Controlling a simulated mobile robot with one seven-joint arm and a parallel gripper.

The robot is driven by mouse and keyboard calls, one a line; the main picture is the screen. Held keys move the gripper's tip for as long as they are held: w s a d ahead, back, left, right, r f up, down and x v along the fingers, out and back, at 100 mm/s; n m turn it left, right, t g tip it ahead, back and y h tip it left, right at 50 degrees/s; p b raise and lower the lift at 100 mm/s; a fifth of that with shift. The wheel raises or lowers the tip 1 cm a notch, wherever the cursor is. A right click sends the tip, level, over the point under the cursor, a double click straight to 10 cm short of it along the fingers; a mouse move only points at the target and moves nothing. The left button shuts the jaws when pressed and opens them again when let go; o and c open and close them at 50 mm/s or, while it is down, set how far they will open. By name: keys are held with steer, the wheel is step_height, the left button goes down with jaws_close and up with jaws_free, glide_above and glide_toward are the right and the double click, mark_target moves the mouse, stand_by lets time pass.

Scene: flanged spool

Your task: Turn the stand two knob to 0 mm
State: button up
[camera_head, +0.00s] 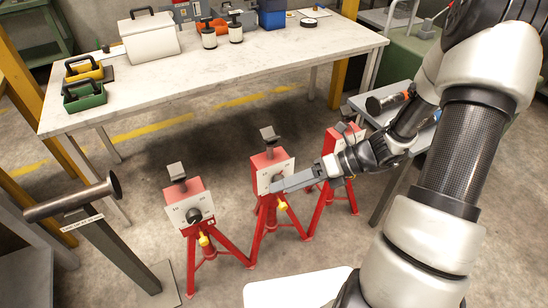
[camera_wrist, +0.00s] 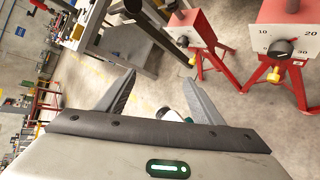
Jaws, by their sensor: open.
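Three red tripod stands with white dial plates stand in a row in the head view: a left one (camera_head: 183,200), a middle one (camera_head: 265,162) and a right one (camera_head: 333,138). The left stand's black knob (camera_head: 194,215) shows clearly. My gripper (camera_head: 275,187) reaches in from the right and overlaps the middle stand's dial, partly hiding its knob. In the wrist view my gripper (camera_wrist: 158,88) is open, with nothing between the fingers. A dial marked 10, 20 and 30 with a black knob (camera_wrist: 280,48) is at upper right there. I cannot tell which stand it belongs to.
A long bench (camera_head: 220,72) behind the stands holds a white case (camera_head: 150,37), a green crate (camera_head: 84,97) and other items. A post with a horizontal cylinder (camera_head: 70,199) stands at left. Red tripod legs spread over the floor close together.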

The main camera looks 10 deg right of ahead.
steer(key=w+d+f+n+t+h+b, duration=0.25)
steer(key=f+n+t, duration=0.25)
steer(key=f+n, duration=0.55)
steer(key=w+d+f+n+t+h+b, duration=0.1)
steer(key=d+f+n+t+b, duration=0.2)
steer(key=f+n+t, duration=0.7)
steer(key=w+d+f+n+h+b, duration=0.25)
steer(key=f+n, duration=0.45)
steer(key=n, duration=0.8)
steer(key=b+x, duration=0.3)
steer(key=x, duration=1.4)
steer(key=shift+a+b, duration=0.2)
steer(key=shift+b, duration=0.1)
steer(key=c, duration=1)
steer(key=shift+s, duration=0.1)
steer(key=shift+c, duration=0.2)
